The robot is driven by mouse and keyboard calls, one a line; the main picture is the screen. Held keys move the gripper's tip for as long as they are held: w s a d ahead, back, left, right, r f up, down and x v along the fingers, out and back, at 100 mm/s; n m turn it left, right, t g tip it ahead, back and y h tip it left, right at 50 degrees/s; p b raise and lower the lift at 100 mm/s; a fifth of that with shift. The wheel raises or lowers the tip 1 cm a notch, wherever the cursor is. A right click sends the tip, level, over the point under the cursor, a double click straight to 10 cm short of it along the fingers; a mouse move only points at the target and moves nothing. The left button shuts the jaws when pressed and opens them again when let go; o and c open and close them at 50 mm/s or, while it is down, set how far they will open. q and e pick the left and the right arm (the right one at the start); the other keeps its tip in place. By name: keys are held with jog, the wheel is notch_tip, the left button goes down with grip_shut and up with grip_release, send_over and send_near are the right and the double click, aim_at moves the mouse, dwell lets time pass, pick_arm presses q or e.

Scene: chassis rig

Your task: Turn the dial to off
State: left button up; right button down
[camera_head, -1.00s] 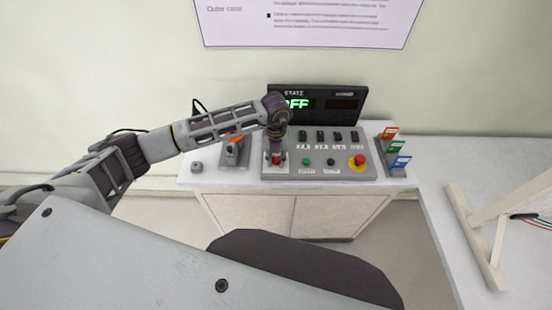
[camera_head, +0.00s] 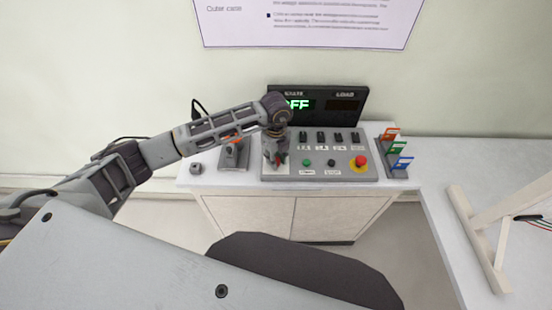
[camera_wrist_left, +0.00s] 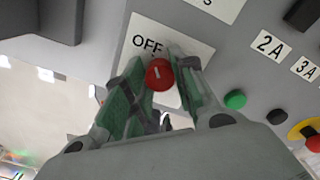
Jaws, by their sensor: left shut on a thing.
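The red dial (camera_wrist_left: 159,74) sits on a white plate marked OFF (camera_wrist_left: 148,45) on the grey control panel. In the left wrist view it is between the two fingers of my left gripper (camera_wrist_left: 160,85), which is shut on it. A pale mark on the dial's face points up toward the OFF label. In the head view my left gripper (camera_head: 276,155) is over the panel's left end and hides most of the dial. The display (camera_head: 298,104) at the back shows green letters ending in "FF", partly hidden by my wrist. My right gripper is not in view.
The panel (camera_head: 330,172) also has several black switches, a green button (camera_head: 307,162), a black button and a red emergency button (camera_head: 361,161) on yellow. Coloured tags (camera_head: 396,150) stand at the right.

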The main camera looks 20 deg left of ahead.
aim_at(277, 160)
pick_arm(q)
jog(key=shift+r+n, duration=0.1)
jog(key=shift+n, duration=0.5)
jog(key=o, duration=1.1)
jog(key=shift+c, duration=0.2)
notch_tip(277, 160, up, 12)
jog(key=shift+d, duration=0.1)
dwell(0.6)
